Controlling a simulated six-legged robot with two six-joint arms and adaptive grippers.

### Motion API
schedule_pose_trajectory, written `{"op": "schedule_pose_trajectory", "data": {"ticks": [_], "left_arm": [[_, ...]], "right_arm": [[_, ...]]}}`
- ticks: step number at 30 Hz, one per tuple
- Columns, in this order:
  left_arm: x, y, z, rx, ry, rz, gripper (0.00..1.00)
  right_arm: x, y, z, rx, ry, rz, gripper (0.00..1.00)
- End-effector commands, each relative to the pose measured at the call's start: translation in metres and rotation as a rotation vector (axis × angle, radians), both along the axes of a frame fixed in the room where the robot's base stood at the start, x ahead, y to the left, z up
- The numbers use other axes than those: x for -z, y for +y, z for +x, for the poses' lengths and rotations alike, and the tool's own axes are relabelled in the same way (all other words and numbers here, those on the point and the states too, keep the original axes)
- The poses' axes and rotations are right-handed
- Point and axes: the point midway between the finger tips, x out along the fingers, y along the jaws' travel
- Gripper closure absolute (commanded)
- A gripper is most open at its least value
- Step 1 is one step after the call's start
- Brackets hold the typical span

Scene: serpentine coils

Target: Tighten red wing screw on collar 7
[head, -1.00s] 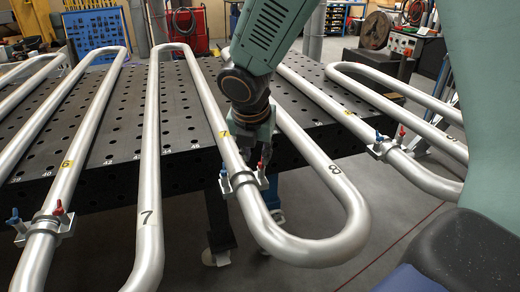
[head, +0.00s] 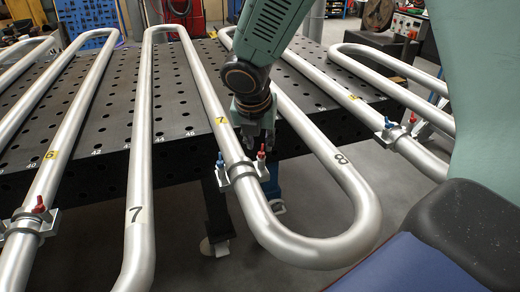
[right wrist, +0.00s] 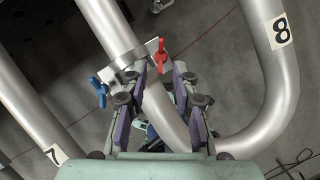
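Collar 7 (head: 241,172) is a grey metal clamp around the silver tube with the yellow 7 tag. Its red wing screw (head: 261,155) stands upright on the right side, and a blue wing screw (head: 220,160) is on the left. My right gripper (head: 258,138) is just behind and above the red screw. In the right wrist view the gripper (right wrist: 160,72) is open, and the red wing screw (right wrist: 160,54) lies just beyond the fingertips, midway between them. No contact shows. The blue wing screw (right wrist: 98,88) is beside the left finger. My left gripper is not in view.
The tube bends into a U marked 8 (head: 341,159) on the right. Neighbouring tubes carry similar collars at left (head: 28,225) and right (head: 392,133). A black perforated table (head: 115,135) lies behind. Open floor is below the bend.

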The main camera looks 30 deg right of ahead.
Motion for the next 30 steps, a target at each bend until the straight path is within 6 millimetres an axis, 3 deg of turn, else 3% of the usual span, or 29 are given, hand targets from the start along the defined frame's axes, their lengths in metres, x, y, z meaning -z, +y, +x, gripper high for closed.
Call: {"op": "schedule_pose_trajectory", "data": {"ticks": [1,6,16,26,30], "left_arm": [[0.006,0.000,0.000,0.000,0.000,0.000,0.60],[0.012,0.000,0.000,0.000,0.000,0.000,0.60],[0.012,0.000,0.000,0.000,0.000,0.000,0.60],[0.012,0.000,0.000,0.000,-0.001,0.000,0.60],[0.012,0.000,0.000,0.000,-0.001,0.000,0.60]], "right_arm": [[0.010,-0.002,0.002,0.002,0.001,0.002,0.72],[0.023,-0.007,0.007,0.002,0.000,0.001,0.72],[0.024,-0.010,0.011,0.001,-0.001,0.001,0.72],[0.025,-0.010,0.011,0.001,0.000,0.000,0.99],[0.025,-0.010,0.011,0.002,-0.001,0.001,1.00]]}}
